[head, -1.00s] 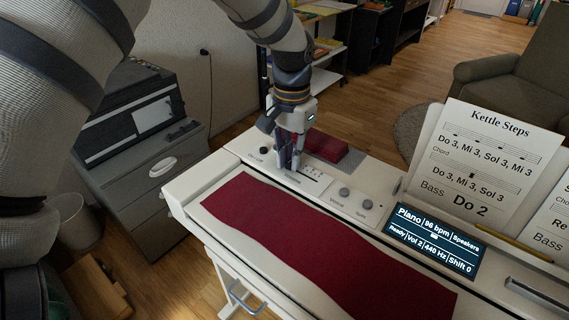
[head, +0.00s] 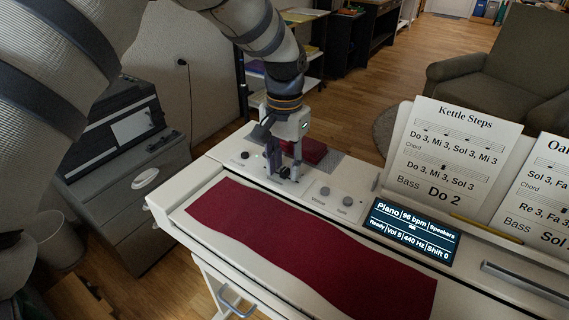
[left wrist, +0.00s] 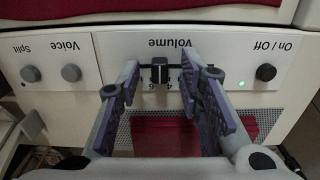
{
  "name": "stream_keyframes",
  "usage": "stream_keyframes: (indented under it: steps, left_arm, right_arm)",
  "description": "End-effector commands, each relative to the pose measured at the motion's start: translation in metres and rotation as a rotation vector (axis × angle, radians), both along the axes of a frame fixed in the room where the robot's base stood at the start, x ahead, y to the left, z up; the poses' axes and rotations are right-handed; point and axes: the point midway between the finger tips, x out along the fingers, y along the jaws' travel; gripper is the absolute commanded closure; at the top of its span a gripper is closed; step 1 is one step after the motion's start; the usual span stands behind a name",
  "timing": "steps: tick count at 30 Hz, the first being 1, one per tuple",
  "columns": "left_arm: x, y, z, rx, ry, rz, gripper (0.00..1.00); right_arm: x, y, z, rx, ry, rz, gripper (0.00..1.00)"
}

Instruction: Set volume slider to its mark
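The volume slider's black knob (left wrist: 159,70) sits in its slot below the upside-down "Volume" label in the left wrist view, near the printed 4 and 6. My left gripper (left wrist: 158,76) has one finger on each side of the knob, with a visible gap on both sides. It is open. In the head view my left gripper (head: 284,176) is low over the slider panel and hides most of the slider. I cannot make out a separate target mark. The display (head: 411,231) appears to read Vol 5. My right gripper is not in view.
The Voice (left wrist: 71,73) and Split (left wrist: 31,74) knobs and the On/Off button (left wrist: 266,72) flank the slider. A dark red block (head: 311,150) lies behind my left gripper. A red cloth (head: 300,250) covers the keys. Sheet music (head: 450,150) stands at the right.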

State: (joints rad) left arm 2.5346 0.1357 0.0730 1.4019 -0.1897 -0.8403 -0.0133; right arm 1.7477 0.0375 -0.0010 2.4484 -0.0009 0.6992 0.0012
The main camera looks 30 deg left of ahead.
Motion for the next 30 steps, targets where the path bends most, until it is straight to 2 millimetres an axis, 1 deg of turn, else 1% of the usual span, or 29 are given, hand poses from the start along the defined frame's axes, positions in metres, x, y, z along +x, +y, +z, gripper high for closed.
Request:
stream_keyframes:
  steps: [2,10,12,15,19,30]
  left_arm:
    - [0.001,0.0,0.011,0.001,-0.004,0.0,0.67]
    - [0.002,0.0,0.082,-0.001,-0.007,0.0,0.67]
    - [0.001,0.0,0.097,0.001,-0.005,0.0,0.67]
    - [0.001,0.0,0.111,0.001,-0.003,-0.001,0.67]
    - [0.0,0.0,0.119,0.0,-0.001,0.0,0.67]
    - [0.0,0.0,0.119,0.0,-0.001,0.0,0.67]
  right_arm:
    - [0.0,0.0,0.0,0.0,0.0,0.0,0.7]
    - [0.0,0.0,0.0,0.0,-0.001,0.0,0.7]
    - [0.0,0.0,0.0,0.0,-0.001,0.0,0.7]
    - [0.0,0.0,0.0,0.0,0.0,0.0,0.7]
    - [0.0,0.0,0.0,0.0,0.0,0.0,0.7]
    - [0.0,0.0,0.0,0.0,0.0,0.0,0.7]
